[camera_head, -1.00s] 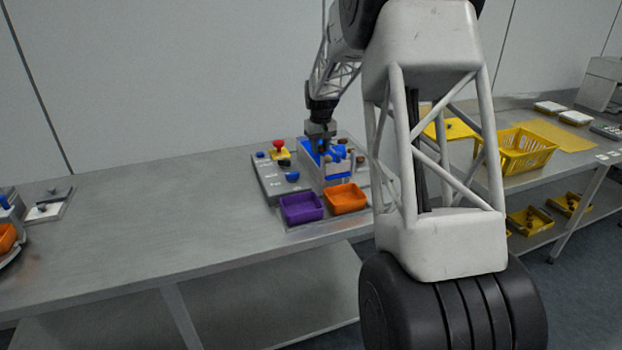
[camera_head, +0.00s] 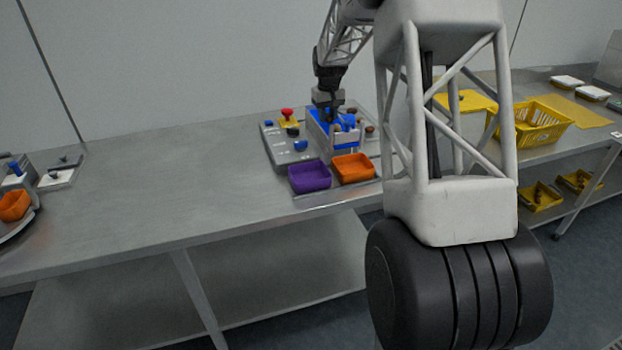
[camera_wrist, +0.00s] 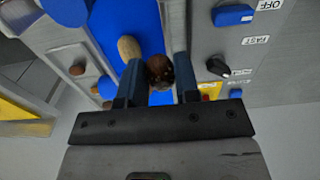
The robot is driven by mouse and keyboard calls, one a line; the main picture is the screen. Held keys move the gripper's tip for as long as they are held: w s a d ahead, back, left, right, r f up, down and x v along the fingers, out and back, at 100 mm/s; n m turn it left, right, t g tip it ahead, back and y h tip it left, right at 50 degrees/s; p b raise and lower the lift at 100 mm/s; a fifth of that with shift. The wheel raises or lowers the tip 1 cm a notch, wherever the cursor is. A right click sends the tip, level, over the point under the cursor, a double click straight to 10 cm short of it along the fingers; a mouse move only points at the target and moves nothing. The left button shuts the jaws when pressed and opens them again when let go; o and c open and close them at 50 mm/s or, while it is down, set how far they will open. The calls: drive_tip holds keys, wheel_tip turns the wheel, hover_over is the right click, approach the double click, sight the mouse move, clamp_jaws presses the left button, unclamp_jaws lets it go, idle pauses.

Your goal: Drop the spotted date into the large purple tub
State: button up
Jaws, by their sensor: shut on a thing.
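A dark brown date (camera_wrist: 159,68), with some lighter mottling, sits between the two fingers of my gripper (camera_wrist: 160,82) in the wrist view. The fingers are shut on it. In the head view my gripper (camera_head: 329,113) is over the blue-lined machine (camera_head: 347,143), and the date cannot be made out there. The purple tub (camera_head: 310,178) stands in front of the machine, nearer the camera and a little left of my gripper. It looks empty.
An orange tub (camera_head: 353,168) stands right beside the purple one. A grey control panel (camera_head: 286,146) with a red button (camera_head: 287,112) is left of the machine. A paler tan date (camera_wrist: 129,48) lies on the blue surface.

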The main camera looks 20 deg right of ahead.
drive_tip(key=a+r, duration=0.3)
drive_tip(key=a, duration=1.3)
approach(315, 165)
drive_tip(key=s+a, duration=0.2)
drive_tip(key=s, duration=0.3)
drive_tip(key=shift+d+f, duration=0.15)
drive_tip(key=shift+d, duration=0.05)
drive_tip(key=shift+f, duration=0.15)
drive_tip(key=shift+f, duration=2.85)
drive_tip(key=o, duration=0.8)
drive_tip(key=shift+c, duration=0.2)
drive_tip(key=shift+r, duration=0.1)
